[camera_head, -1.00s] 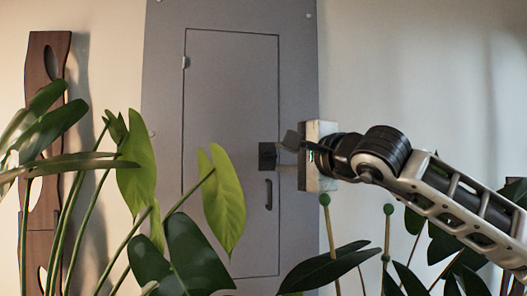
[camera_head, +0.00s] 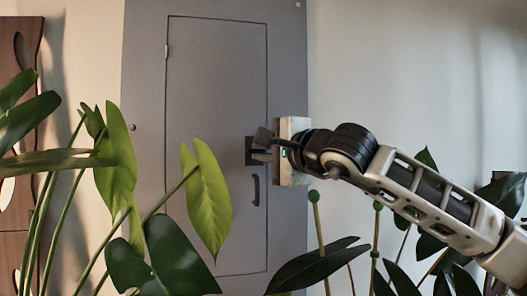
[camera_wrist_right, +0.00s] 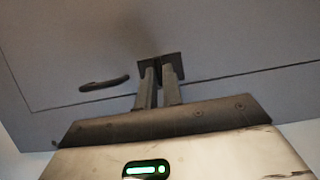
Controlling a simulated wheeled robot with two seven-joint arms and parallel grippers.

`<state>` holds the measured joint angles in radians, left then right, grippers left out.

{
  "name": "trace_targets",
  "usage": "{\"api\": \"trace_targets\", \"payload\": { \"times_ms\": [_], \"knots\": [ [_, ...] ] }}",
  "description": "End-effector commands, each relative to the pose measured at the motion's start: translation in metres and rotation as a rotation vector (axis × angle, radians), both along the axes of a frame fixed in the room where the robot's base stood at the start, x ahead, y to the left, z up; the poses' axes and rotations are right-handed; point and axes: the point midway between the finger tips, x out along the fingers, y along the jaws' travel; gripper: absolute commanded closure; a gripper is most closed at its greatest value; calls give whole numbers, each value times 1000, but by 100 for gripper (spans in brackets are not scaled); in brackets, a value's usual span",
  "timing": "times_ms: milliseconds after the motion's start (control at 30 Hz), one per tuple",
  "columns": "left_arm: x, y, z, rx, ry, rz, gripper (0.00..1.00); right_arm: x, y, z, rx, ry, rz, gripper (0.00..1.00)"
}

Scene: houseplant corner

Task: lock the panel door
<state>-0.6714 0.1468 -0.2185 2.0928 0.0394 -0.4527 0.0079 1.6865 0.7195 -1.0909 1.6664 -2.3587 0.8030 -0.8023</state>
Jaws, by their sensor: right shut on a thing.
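The grey panel door (camera_head: 215,110) sits flush in its grey panel (camera_head: 145,60), its outline a thin dark seam. At its right edge is a dark square lock plate (camera_head: 249,157), also in the right wrist view (camera_wrist_right: 178,60). Below it is a dark bar handle (camera_head: 256,190), at left in the wrist view (camera_wrist_right: 104,83). My right gripper (camera_head: 260,147) reaches in from the right. In the wrist view its two fingers (camera_wrist_right: 159,72) are close together at the plate, shut on the lock's knob, which they mostly hide. My left gripper is out of view.
Large green leaves (camera_head: 205,200) stand in front of the door's lower left. More dark leaves (camera_head: 315,265) and thin stakes (camera_head: 320,235) rise below my right arm. A brown wooden piece (camera_head: 18,60) is at the far left. The wall at upper right is clear.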

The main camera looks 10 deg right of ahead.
Motion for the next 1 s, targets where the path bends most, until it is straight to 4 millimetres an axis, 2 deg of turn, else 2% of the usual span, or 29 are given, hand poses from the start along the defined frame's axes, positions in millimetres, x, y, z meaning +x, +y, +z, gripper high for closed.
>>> {"api": "trace_targets", "payload": {
  "times_ms": [367,1000],
  "knots": [
    [-1,1,9,11,2,-1,62,0,1,5,-129,-1,2,100],
    [-2,8,23,45,14,-3,62,0,3,11,-717,-1,1,100]
  ]
}}
